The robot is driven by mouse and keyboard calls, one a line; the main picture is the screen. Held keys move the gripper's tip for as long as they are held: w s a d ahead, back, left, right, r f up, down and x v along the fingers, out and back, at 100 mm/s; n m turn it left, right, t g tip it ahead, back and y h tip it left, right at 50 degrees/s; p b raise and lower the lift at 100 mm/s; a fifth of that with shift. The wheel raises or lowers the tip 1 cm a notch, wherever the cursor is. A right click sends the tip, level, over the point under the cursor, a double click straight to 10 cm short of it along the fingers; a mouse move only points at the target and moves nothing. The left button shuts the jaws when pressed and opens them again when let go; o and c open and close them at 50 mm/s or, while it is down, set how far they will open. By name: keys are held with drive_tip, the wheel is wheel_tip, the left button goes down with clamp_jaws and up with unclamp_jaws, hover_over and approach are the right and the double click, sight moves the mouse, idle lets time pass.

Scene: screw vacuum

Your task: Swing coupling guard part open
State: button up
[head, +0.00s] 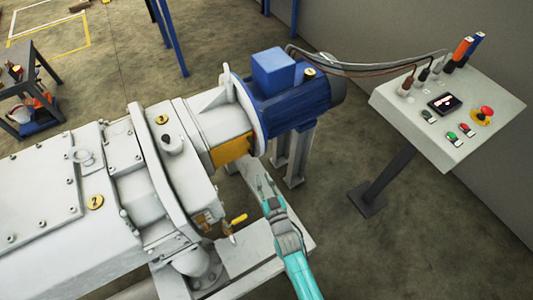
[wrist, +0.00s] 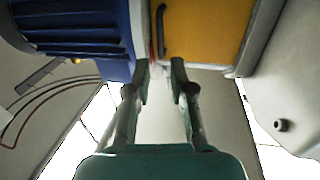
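The coupling guard part is a yellow-orange panel (head: 232,148) between the grey pump housing (head: 185,180) and the blue motor (head: 300,100). In the wrist view the guard panel (wrist: 205,32) fills the upper middle, with a dark curved handle (wrist: 161,30) along its left side. The panel looks closed against the housing. My gripper (head: 265,181) is below and to the right of the guard. In the wrist view my gripper (wrist: 160,70) has its fingers apart and nothing between them. The handle lies just above the gap between the fingertips, seemingly apart from them.
The control panel (head: 445,115) on its stand is at the right, with cables running to the motor. A yellow-handled valve (head: 238,219) is left of my arm. Grey support legs (head: 292,160) stand under the motor. A workbench (head: 30,90) is at the far left.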

sight(253, 153)
drive_tip(key=x, duration=1)
drive_tip(key=shift+w+a, duration=0.1)
drive_tip(key=shift+w, duration=0.2)
clamp_jaws()
